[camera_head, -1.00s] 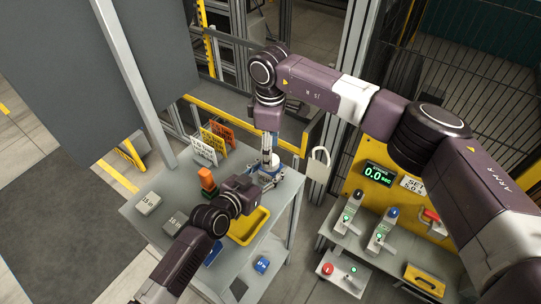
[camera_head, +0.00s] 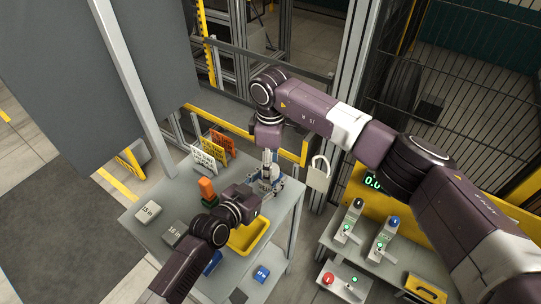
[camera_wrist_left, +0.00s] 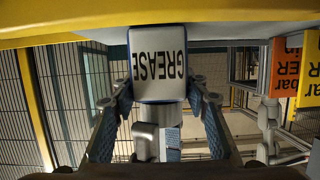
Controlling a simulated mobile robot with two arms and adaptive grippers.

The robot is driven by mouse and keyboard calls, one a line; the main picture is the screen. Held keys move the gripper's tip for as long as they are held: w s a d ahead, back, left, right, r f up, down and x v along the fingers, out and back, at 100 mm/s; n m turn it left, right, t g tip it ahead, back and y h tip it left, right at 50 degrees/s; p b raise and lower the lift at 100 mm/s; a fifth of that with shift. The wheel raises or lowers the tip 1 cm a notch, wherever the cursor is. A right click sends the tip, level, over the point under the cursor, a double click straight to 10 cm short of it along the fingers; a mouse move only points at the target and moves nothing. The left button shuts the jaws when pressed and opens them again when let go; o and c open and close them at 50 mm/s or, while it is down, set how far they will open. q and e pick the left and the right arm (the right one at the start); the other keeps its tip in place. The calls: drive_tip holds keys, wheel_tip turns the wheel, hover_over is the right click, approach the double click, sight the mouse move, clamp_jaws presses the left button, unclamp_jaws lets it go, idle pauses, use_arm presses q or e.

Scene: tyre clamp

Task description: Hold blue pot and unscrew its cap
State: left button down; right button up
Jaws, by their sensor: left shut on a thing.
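The pot (camera_wrist_left: 157,65) shows in the left wrist view, with a white label reading GREASE upside down. My left gripper (camera_wrist_left: 158,100) is shut on it, one blue-padded finger on each side. In the head view my left gripper (camera_head: 267,187) is at the back right of the grey table, and the pot is mostly hidden there. My right gripper (camera_head: 268,160) points down from above, over the pot. Its fingers (camera_wrist_left: 158,142) also show in the left wrist view, at the pot's cap end. The cap is hidden, and I cannot tell whether these fingers grip it.
The grey table (camera_head: 150,232) also holds a yellow tray (camera_head: 248,238), an orange object (camera_head: 207,187), grey blocks (camera_head: 147,212) and several upright signs (camera_head: 214,150). A padlock shape (camera_head: 318,172) hangs right of the table. A bench with controls (camera_head: 345,275) stands at the right.

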drive_tip(key=shift+f, duration=0.6)
drive_tip(key=c, duration=1)
drive_tip(key=o, duration=1.1)
drive_tip(key=shift+r, duration=2.3)
use_arm(q)
drive_tip(key=c, duration=1)
unclamp_jaws()
drive_tip(key=shift+c, duration=0.2)
